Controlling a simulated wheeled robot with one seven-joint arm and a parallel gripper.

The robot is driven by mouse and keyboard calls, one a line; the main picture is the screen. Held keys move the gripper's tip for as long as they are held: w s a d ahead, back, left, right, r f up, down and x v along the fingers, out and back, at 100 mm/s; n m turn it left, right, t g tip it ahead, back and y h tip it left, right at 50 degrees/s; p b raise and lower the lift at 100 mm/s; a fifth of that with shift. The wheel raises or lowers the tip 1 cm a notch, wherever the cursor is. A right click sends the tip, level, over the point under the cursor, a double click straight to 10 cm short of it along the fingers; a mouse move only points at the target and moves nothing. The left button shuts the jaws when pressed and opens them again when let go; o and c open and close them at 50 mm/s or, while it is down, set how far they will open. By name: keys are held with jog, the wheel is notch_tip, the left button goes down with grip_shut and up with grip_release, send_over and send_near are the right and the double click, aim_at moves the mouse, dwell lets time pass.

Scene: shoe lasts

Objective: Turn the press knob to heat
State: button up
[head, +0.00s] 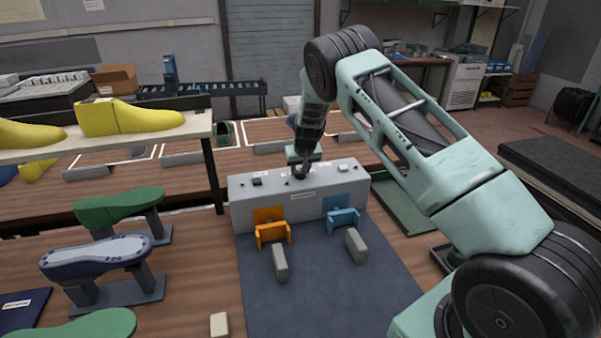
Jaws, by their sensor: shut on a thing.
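The press (248,212) is a grey box with small dark controls along its top and a pale label. It stands at the back of a dark blue mat. My gripper (301,176) reaches down to the press top, right of the middle. Its jaws are shut on a small dark knob there. The knob is mostly hidden by the fingers, so its pointer and setting cannot be read. Another black control (257,181) sits at the left of the press top. An orange bracket (273,233) and a blue bracket (343,221) are on the press front.
At left, a shelf (190,131) holds yellow lasts (130,118); green (118,206) and blue (97,255) lasts stand below. My arm spans the right side. The mat's front is clear.

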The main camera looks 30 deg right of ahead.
jog(key=m+b, duration=0.1)
jog(key=m, duration=0.1)
jog(key=m+h+b, duration=0.1)
jog(key=m, duration=0.1)
jog(key=shift+a+f+m+g+h, duration=0.1)
jog(key=shift+f+m+g+h, duration=0.05)
jog(key=shift+m+g+h, duration=0.15)
jog(key=m+g+h+b, duration=0.1)
jog(key=m+b, duration=0.1)
jog(key=m, duration=0.1)
jog(key=shift+m+b, duration=0.35)
jog(key=shift+m, duration=0.05)
jog(key=m+g+b, duration=0.1)
jog(key=m+b, duration=0.1)
jog(key=m, duration=0.1)
jog(key=shift+h, duration=0.3)
jog(key=shift+m+g+b, duration=0.7)
jog(key=shift+m+b, duration=0.05)
jog(key=shift+m, duration=0.85)
jog(key=shift+r, duration=0.2)
jog(key=o, duration=1)
